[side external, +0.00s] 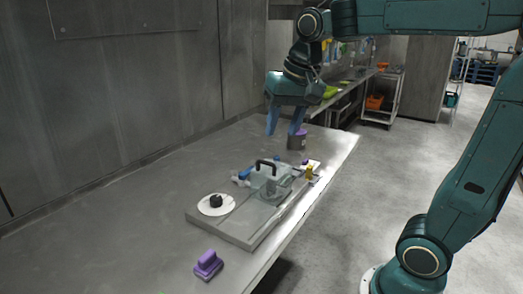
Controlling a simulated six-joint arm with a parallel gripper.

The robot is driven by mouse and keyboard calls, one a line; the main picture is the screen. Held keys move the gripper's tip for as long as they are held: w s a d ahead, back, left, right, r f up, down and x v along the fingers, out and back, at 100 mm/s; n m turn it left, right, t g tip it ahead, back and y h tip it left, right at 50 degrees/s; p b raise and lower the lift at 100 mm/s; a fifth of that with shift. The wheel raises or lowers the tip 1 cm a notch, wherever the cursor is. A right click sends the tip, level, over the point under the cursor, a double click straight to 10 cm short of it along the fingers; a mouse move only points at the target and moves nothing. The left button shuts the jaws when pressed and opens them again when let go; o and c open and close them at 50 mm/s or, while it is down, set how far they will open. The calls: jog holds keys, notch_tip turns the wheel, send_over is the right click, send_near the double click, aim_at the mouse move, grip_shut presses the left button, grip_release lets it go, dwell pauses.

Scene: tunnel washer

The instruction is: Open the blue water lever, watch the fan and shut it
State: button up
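A grey board (240,238) lies on the metal bench and carries a clear cover (285,188) with a black handle (265,163). Small blue parts (244,175) show at the board's far left side, beside the cover. I cannot tell which of them is the water lever. A grey shape shows inside the cover; I cannot make out whether it is the fan. My gripper (284,133) hangs above the bench beyond the board, fingers pointing down. Its two blue fingers are apart with nothing seen between them. It is clear of the board.
A white disc with a black knob (216,201) sits on the board's near left. A purple brush (208,264) lies at the near edge. A purple-grey tub (297,141) stands near my gripper. A yellow-topped item (309,172) stands at the right. The bench's left is free.

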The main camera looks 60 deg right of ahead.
jog(key=w+d+f+m+g, duration=0.2)
jog(key=w+d+m, duration=0.5)
jog(key=w, duration=0.5)
jog(key=m+g, duration=0.1)
jog(key=m, duration=0.3)
send_over(251, 168)
notch_tip(251, 168, down, 6)
jog(key=shift+a+f, duration=0.15)
jog(key=shift+f, duration=0.15)
notch_tip(251, 168, down, 13)
jog(key=shift+f, duration=0.2)
grip_shut()
